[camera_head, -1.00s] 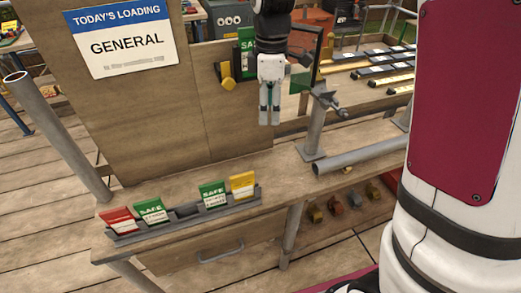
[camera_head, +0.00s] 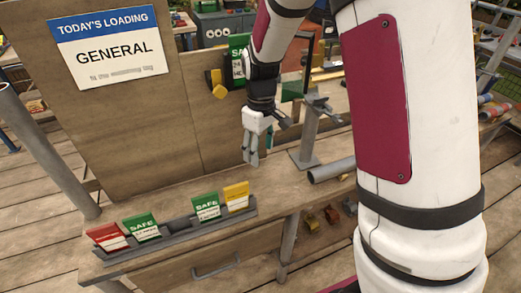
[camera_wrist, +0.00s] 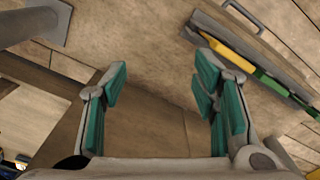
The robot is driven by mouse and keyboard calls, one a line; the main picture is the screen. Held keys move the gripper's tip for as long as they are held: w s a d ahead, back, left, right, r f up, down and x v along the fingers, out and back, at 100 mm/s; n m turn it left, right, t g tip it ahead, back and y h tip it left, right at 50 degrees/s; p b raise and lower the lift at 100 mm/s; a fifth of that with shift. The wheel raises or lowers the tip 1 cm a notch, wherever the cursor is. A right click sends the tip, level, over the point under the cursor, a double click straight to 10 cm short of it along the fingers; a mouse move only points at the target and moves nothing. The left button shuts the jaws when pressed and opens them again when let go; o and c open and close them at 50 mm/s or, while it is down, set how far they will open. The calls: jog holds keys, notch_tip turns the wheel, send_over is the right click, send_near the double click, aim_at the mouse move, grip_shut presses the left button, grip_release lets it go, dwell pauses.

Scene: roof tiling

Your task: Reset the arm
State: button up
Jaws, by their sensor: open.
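My gripper (camera_head: 252,160) hangs above the wooden bench (camera_head: 296,188) in the head view, in front of the upright board, with its fingers pointing down. In the wrist view my gripper (camera_wrist: 163,95) has its two green-padded fingers spread wide, with nothing between them. Bare wood shows below and between the fingers. My arm covers much of the right side of the head view.
A grey rack (camera_head: 180,228) on the bench holds a red card (camera_head: 107,237), two green SAFE cards (camera_head: 142,227) (camera_head: 206,206) and a yellow card (camera_head: 236,196). Another green card (camera_head: 238,60) hangs on the board (camera_head: 130,135). A metal pipe (camera_head: 332,169) lies right of my gripper.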

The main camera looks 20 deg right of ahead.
jog(key=shift+w+f+m+p, duration=0.1)
jog(key=shift+f+m+p, duration=0.45)
jog(key=shift+m, duration=0.75)
jog(key=s+r+m+t, duration=0.1)
jog(key=s+r, duration=0.4)
jog(key=r, duration=0.3)
jog(key=s+r+m+t, duration=0.1)
jog(key=s+r, duration=0.4)
jog(key=r, duration=0.2)
jog(key=s+r+m+t, duration=0.1)
jog(key=s+r, duration=0.2)
jog(key=s, duration=0.5)
jog(key=s+r+t, duration=0.1)
jog(key=s+r, duration=0.2)
jog(key=s, duration=0.5)
jog(key=shift+d+m, duration=0.3)
jog(key=shift+m, duration=0.1)
jog(key=shift+s, duration=0.1)
